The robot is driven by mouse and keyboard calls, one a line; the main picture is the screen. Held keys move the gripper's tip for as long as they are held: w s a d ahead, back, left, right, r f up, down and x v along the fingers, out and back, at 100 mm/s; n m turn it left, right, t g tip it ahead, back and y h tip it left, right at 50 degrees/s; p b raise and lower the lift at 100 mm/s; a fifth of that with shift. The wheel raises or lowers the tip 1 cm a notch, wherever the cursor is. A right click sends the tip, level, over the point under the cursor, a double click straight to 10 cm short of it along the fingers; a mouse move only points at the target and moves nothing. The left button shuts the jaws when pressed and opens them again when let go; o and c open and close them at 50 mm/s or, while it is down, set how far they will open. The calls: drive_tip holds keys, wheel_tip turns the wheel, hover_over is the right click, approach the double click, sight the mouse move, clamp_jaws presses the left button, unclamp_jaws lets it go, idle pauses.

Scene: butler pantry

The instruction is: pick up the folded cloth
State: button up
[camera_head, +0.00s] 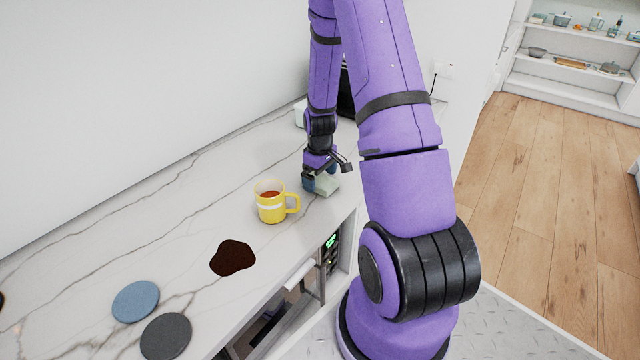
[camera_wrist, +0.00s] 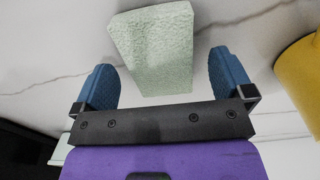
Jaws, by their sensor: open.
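The folded cloth (camera_wrist: 155,50) is pale green with a rough weave. It lies on the marble counter, and in the head view it shows partly behind my gripper (camera_head: 322,182). In the wrist view my open gripper (camera_wrist: 172,82) has one blue finger on each side of the cloth's near end. There is a gap between the cloth and each finger, and nothing is held. Most of the cloth extends beyond the fingertips. I cannot tell how high the fingertips are above the counter.
A yellow mug (camera_head: 270,206) of brown drink stands close to my gripper; it also shows in the wrist view (camera_wrist: 301,75). A dark spill (camera_head: 233,258), a blue coaster (camera_head: 135,301) and a dark grey coaster (camera_head: 166,337) lie along the counter (camera_head: 150,225). A dark appliance (camera_head: 346,95) stands behind.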

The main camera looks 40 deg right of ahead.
sight(320, 180)
drive_tip(key=shift+f, duration=0.45)
drive_tip(key=c, duration=1)
drive_tip(key=shift+r, duration=0.15)
wheel_tip(320, 180, up, 10)
drive_tip(key=shift+f, duration=0.1)
